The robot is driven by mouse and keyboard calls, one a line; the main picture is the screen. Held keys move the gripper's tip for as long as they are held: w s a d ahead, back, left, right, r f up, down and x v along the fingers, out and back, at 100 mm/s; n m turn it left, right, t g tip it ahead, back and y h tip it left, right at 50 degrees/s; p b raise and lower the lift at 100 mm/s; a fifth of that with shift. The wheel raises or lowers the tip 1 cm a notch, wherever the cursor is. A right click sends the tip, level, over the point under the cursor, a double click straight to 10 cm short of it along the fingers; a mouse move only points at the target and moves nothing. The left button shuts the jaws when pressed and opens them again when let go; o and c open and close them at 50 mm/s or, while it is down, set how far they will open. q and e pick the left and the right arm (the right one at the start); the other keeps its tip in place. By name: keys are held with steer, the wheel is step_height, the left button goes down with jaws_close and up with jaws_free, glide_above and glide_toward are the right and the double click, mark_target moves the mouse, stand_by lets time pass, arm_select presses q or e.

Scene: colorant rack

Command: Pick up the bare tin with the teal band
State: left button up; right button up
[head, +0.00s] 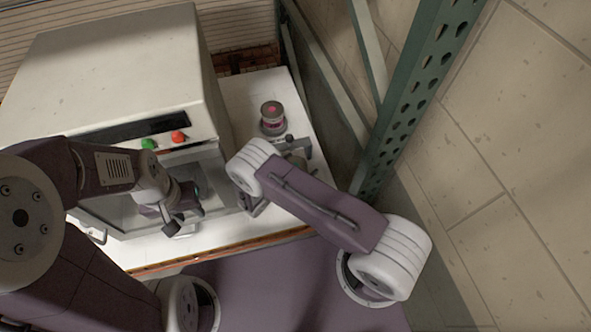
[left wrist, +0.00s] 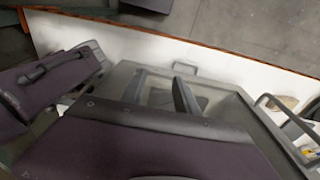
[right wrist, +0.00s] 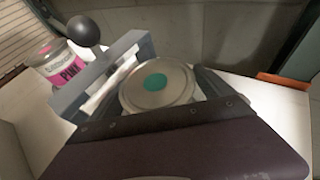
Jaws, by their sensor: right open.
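A bare metal tin (right wrist: 157,88) with a round teal spot on its lid stands below my right gripper (right wrist: 166,82) in the right wrist view. The gripper is open, with one finger on each side of the lid. I cannot see whether the fingers touch it, and the tin's side and any band are hidden. In the head view my right arm covers most of this spot. My left gripper (head: 183,214) is open and empty in front of the white machine (head: 120,60); its spread fingers show in the left wrist view (left wrist: 160,92).
A tin with a pink label (head: 272,122) stands further back on the white counter (head: 245,88); it shows at the left of the right wrist view (right wrist: 62,68). A grey bracket with a black ball knob (right wrist: 84,31) is close beside my right gripper. A green perforated post (head: 412,85) rises at the right.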

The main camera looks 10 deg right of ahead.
steer(key=shift+w+d+f, duration=0.2)
steer(key=shift+d, duration=0.05)
steer(key=c, duration=1.7)
steer(key=shift+r, duration=0.2)
